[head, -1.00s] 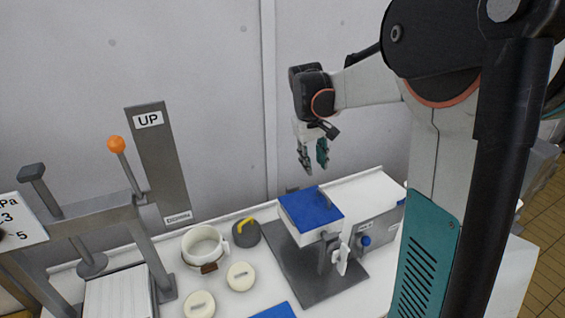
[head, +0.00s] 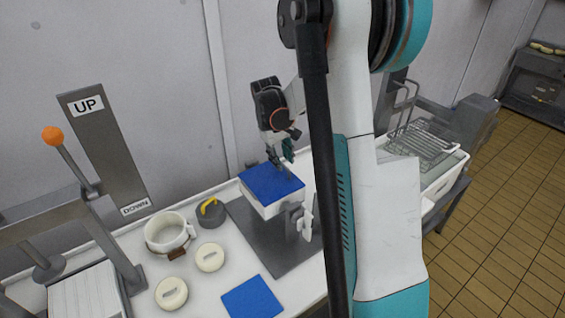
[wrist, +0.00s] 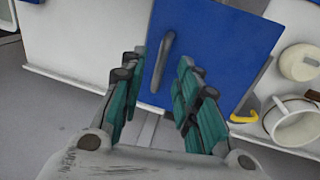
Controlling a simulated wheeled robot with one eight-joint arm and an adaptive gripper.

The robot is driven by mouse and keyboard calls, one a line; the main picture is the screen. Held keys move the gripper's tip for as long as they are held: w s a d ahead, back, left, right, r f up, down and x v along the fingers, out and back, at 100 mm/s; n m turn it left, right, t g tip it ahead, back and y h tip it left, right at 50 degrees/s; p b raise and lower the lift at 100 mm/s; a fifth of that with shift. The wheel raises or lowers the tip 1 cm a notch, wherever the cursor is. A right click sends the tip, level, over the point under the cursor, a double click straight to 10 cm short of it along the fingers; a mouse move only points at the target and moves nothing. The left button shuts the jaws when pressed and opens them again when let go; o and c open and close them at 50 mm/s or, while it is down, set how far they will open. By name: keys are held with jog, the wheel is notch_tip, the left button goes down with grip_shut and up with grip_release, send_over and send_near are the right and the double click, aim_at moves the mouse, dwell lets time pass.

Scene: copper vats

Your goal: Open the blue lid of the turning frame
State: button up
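The blue lid (head: 268,185) lies flat and closed on the turning frame (head: 262,208), a white box on a grey stand. In the wrist view the lid (wrist: 215,55) fills the upper middle, with a grey bar handle (wrist: 163,62) near its edge. My gripper (head: 284,158) is at the lid's back edge in the head view. In the wrist view my gripper (wrist: 163,60) is open, its teal fingers on either side of the handle in the picture. Nothing is held. I cannot tell whether the fingers are level with the handle or still above it.
A second blue square (head: 252,298) lies on the white table in front. A white mug-like pot (head: 168,232), a grey weight with yellow handle (head: 210,213) and two cream discs (head: 210,257) stand left. A lever press (head: 75,165) is farther left. The wall is close behind.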

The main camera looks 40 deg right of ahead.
jog(key=shift+d+f, duration=0.15)
jog(key=shift+f, duration=0.65)
jog(key=shift+c, duration=0.4)
grip_shut()
jog(key=shift+r, duration=0.1)
